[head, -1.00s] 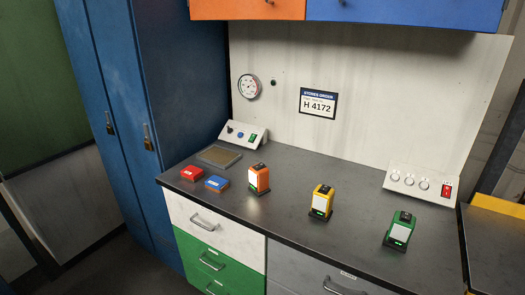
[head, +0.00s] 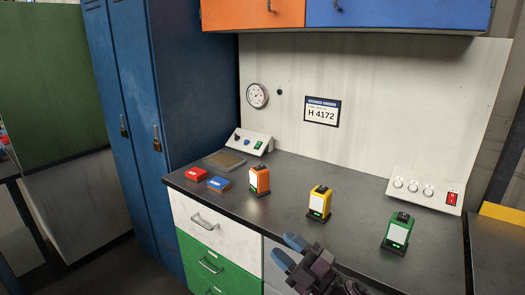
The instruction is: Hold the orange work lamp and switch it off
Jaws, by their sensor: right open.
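The orange work lamp (head: 260,180) stands upright on the dark worktop (head: 283,217), left of the yellow lamp (head: 319,203) and the green lamp (head: 397,234). My right gripper (head: 284,251) is in view at the bottom middle, at the worktop's front edge. It is open and empty, with blue fingertips pointing up and left, apart from the orange lamp and nearer to me. My left gripper is not in view.
A red box (head: 196,174) and a blue box (head: 218,184) lie left of the orange lamp. Behind are a tray (head: 224,160) and a sloped control box (head: 249,142). A switch panel (head: 425,190) stands at the right. Cabinets (head: 400,14) hang above. Bare worktop lies between the lamps.

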